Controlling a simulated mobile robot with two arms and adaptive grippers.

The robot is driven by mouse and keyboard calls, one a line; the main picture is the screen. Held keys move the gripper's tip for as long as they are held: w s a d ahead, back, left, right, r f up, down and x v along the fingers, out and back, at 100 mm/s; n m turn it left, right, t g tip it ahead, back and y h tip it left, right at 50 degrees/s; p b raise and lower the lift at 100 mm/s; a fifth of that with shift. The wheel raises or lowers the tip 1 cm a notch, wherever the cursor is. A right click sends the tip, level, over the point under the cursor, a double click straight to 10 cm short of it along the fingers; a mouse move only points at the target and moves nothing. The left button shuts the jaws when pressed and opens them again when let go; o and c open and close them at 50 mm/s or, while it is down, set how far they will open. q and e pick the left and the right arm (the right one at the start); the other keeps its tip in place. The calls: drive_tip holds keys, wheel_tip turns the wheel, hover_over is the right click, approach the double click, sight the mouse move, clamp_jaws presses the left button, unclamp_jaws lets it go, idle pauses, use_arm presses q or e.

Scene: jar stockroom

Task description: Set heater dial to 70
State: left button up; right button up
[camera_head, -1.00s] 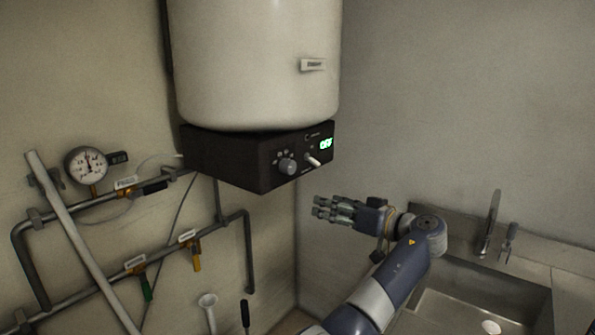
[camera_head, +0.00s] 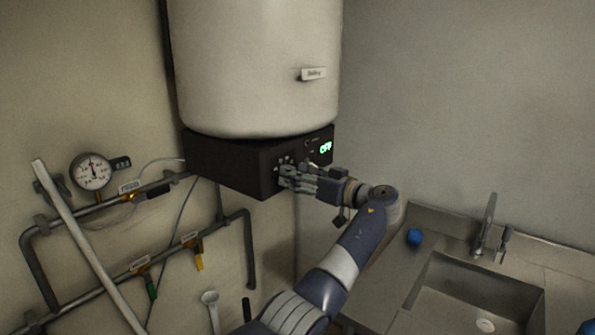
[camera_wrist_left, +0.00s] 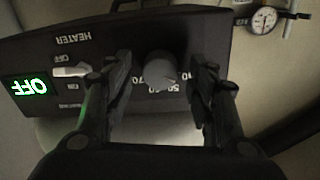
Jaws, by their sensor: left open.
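The heater's black control box (camera_head: 225,165) hangs under a large white tank (camera_head: 255,70). In the left wrist view the round grey dial (camera_wrist_left: 160,74) sits on its front face, with printed numbers around it. My left gripper (camera_wrist_left: 163,85) is open, with one finger on each side of the dial; contact cannot be told. In the head view the gripper (camera_head: 284,177) is at the box's front face and hides the dial. A light switch lever (camera_wrist_left: 70,71) sits beside the green display (camera_wrist_left: 25,86), which reads OFF. My right gripper is not in view.
Wall pipes with a pressure gauge (camera_head: 91,171) and yellow (camera_head: 197,252) and green valve handles are at left. A sink (camera_head: 470,300) with a tap (camera_head: 487,225) is at right. A small blue object (camera_head: 414,237) lies on the counter.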

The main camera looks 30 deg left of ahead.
use_arm(q)
drive_tip(key=shift+a, duration=0.1)
drive_tip(key=c, duration=1.1)
